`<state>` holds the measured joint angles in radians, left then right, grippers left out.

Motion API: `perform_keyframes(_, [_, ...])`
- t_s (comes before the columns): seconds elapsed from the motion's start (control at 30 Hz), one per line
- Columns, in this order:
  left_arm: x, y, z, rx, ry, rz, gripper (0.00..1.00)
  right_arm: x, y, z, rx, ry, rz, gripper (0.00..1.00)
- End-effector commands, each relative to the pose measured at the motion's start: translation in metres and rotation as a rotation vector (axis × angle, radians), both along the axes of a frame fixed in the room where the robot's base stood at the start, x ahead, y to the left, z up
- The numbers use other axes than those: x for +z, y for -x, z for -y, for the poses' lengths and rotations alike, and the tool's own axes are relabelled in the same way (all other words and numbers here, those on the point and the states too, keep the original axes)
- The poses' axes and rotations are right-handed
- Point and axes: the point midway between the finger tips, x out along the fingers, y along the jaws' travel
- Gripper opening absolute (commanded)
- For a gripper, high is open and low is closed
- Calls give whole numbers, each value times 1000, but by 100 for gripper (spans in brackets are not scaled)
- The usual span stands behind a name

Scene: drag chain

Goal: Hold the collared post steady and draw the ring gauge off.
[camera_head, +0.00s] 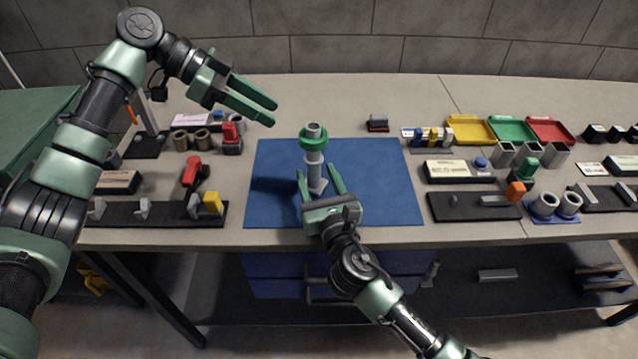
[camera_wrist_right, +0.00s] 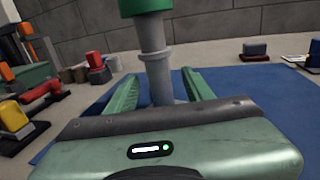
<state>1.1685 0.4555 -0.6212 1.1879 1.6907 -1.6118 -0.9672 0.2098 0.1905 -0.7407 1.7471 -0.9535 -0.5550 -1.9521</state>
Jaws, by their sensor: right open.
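The grey collared post (camera_head: 314,172) stands upright on the blue mat (camera_head: 385,190). The green ring gauge (camera_head: 306,144) sits around its upper part, with the grey post top showing above it. In the right wrist view the post (camera_wrist_right: 154,72) has a thin collar below the ring gauge (camera_wrist_right: 143,7), which the frame cuts off. My right gripper (camera_head: 316,172) is open, with one finger on each side of the lower post; a gap shows beside both fingers. My left gripper (camera_head: 275,113) is open and empty, up and left of the ring.
Dark racks with small parts line both sides. Yellow (camera_head: 470,130), green and red trays are at the back right. The mat around the post is clear.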

Motion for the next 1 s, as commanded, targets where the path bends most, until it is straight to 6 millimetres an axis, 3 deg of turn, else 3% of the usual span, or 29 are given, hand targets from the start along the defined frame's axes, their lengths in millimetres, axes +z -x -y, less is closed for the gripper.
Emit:
perform_keyframes(0.3, [0, 0, 0, 0, 0, 0, 36, 1, -44, -12, 1, 2, 1, 52])
perform_keyframes(0.7, [0, 0, 0, 0, 0, 0, 36, 1, -53, -14, 2, 2, 1, 52])
perform_keyframes(0.73, [0, 0, 0, 0, 0, 0, 36, 1, -53, -14, 2, 2, 1, 49])
perform_keyframes(0.9, [0, 0, 0, 0, 0, 0, 36, 1, -53, -14, 2, 2, 1, 2])
perform_keyframes(0.97, [0, 0, 0, 0, 0, 0, 36, 1, -53, -14, 3, 2, 1, 0])
perform_keyframes(1.0, [0, 0, 0, 0, 0, 0, 42, 1, -53, -14, 3, 2, 1, 0])
